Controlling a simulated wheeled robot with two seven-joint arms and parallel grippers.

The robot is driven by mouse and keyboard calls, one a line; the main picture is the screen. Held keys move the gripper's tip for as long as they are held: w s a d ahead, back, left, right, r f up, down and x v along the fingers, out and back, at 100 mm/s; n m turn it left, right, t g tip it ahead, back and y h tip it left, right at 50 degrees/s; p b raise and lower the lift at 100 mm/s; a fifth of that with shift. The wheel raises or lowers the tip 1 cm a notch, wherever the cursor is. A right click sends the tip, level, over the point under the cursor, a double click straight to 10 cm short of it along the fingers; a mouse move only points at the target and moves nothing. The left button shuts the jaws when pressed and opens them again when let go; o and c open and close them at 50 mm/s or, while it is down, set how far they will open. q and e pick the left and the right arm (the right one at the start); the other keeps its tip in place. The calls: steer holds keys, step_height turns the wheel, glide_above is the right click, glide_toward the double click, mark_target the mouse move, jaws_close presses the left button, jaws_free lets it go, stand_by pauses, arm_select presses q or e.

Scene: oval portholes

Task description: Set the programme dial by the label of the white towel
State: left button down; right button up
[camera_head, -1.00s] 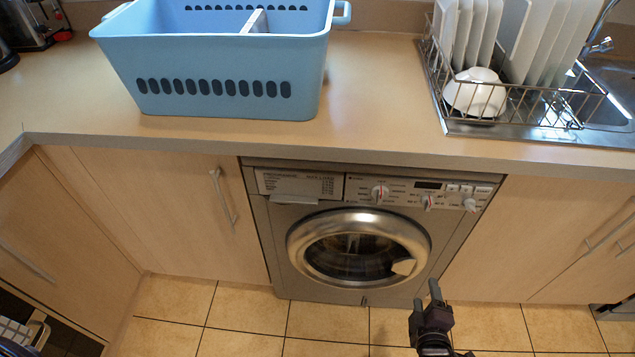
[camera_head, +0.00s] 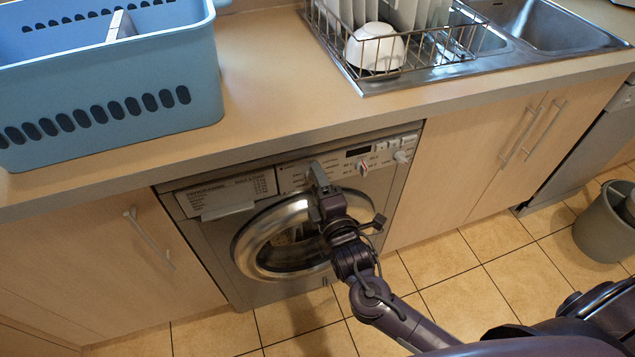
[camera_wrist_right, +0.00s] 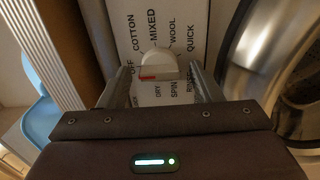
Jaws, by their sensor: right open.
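The grey washing machine (camera_head: 215,255) stands under the counter. My right gripper (camera_head: 318,172) is open at its control panel and hides the programme dial in the head view. In the right wrist view, the white programme dial (camera_wrist_right: 158,64) sits between the two open fingers (camera_wrist_right: 163,84), with visible gaps at its sides. Its red mark is at the lower left, near OFF. Labels around it read OFF, COTTON, MIXED, WOOL, QUICK, DRY, SPIN and a partly hidden one. No white towel or towel label is seen. My left gripper is out of view.
A blue basket (camera_head: 145,135) stands on the counter at left. A dish rack with a white bowl (camera_head: 375,47) is beside the sink (camera_head: 560,25). The round machine door is shut. A grey bin (camera_head: 607,225) stands at right.

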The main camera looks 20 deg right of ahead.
steer(key=shift+w, duration=0.1)
steer(key=c, duration=1)
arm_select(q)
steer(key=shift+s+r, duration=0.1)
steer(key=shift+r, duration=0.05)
arm_select(e)
steer(key=m+p, duration=0.4)
steer(key=m, duration=0.2)
steer(key=shift+r+m, duration=0.15)
steer(key=shift+m, duration=0.25)
arm_select(q)
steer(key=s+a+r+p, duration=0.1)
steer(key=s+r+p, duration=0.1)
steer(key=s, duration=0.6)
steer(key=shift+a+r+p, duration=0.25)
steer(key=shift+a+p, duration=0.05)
steer(key=shift+p, duration=0.2)
arm_select(e)
steer(key=m, duration=0.9)
steer(key=shift+m, duration=0.3)
